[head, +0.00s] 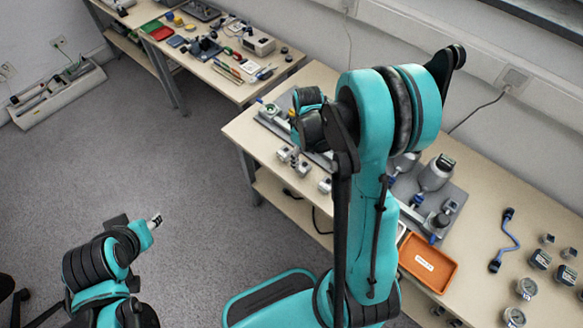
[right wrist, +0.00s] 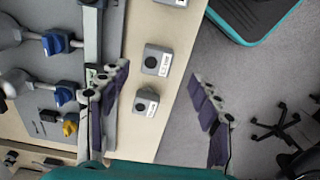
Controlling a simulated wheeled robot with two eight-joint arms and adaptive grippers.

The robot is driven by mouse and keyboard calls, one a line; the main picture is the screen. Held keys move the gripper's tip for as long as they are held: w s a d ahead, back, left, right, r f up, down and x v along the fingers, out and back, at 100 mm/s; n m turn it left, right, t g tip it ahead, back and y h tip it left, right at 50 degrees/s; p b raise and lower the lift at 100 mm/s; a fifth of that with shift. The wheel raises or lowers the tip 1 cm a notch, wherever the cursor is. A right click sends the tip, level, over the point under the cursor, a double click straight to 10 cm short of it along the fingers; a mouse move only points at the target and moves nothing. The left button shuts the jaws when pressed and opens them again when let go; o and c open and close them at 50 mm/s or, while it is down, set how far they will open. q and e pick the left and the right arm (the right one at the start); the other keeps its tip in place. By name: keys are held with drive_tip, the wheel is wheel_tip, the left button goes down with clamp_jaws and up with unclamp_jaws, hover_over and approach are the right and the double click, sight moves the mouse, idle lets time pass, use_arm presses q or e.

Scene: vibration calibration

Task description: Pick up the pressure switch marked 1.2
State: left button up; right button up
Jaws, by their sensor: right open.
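Small grey square switches with round dark centres and white labels stand on the bench in the right wrist view: one in the middle (right wrist: 157,60), one below it (right wrist: 146,102), one cut off at the top edge (right wrist: 171,2). The label text is too small to read surely, so I cannot tell which is marked 1.2. In the head view, small switches (head: 303,169) stand near the bench's front edge. My right gripper (right wrist: 160,75) is open and empty, its fingers either side of the middle switches, apart from them. My left gripper (head: 155,220) shows small at lower left, its jaws unclear.
A grey board with valves and blue fittings (right wrist: 62,95) lies beside the switches. An orange tray (head: 428,262), a blue cable (head: 507,240) and several gauges lie to the right on the bench. Another workbench (head: 240,92) stands at the back left.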

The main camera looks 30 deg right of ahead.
sight(303, 166)
drive_tip(key=f+b, duration=0.1)
drive_tip(key=f, duration=0.1)
drive_tip(key=f+b, duration=0.1)
drive_tip(key=f, duration=0.2)
drive_tip(key=f+b, duration=0.1)
drive_tip(key=f, duration=0.1)
drive_tip(key=shift+w+d+f, duration=0.1)
drive_tip(key=shift+w+f, duration=0.15)
drive_tip(key=shift+w, duration=0.1)
drive_tip(key=shift+r, duration=0.1)
drive_tip(key=shift+c, duration=0.9)
drive_tip(key=c, duration=1.2)
drive_tip(key=shift+c, duration=0.2)
wheel_tip(303, 166, up, 4)
drive_tip(key=shift+r+p, duration=0.15)
drive_tip(key=shift+p, duration=0.85)
drive_tip(key=s+d+r+p, duration=0.6)
drive_tip(key=s+r, duration=0.3)
drive_tip(key=r, duration=0.1)
drive_tip(key=shift+s+d+r+p, duration=0.25)
drive_tip(key=shift+d+r+p, duration=0.1)
drive_tip(key=shift+d+r, duration=0.05)
